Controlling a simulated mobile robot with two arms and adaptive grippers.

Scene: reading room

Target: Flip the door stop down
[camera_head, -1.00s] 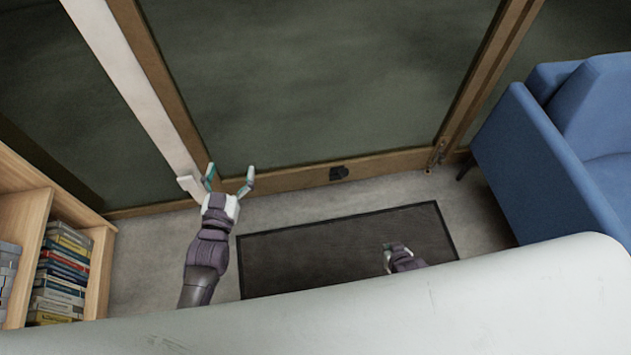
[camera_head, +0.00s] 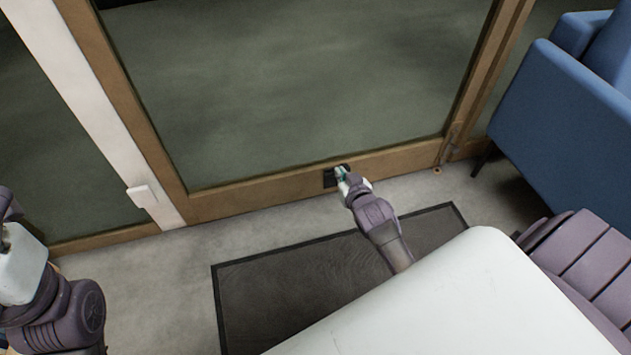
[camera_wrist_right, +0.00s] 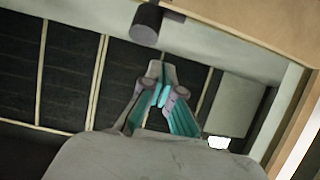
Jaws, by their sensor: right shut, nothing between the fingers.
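The door stop (camera_head: 328,179) is a small dark fitting on the bottom wooden rail of the glass door (camera_head: 280,188). My right gripper (camera_head: 341,174) is shut and empty, its fingertips in front of the door stop and hiding part of it. I cannot tell whether they touch. In the right wrist view the shut fingers (camera_wrist_right: 160,94) show below a dark grey cylinder (camera_wrist_right: 146,24), which looks like the stop's end. My left gripper (camera_head: 8,210) is at the left edge, partly cut off; its jaws are unclear.
A dark mat (camera_head: 270,290) lies on the grey floor in front of the door. A blue armchair (camera_head: 565,130) stands at the right. A white post (camera_head: 85,100) runs along the left of the door. Floor left of the mat is clear.

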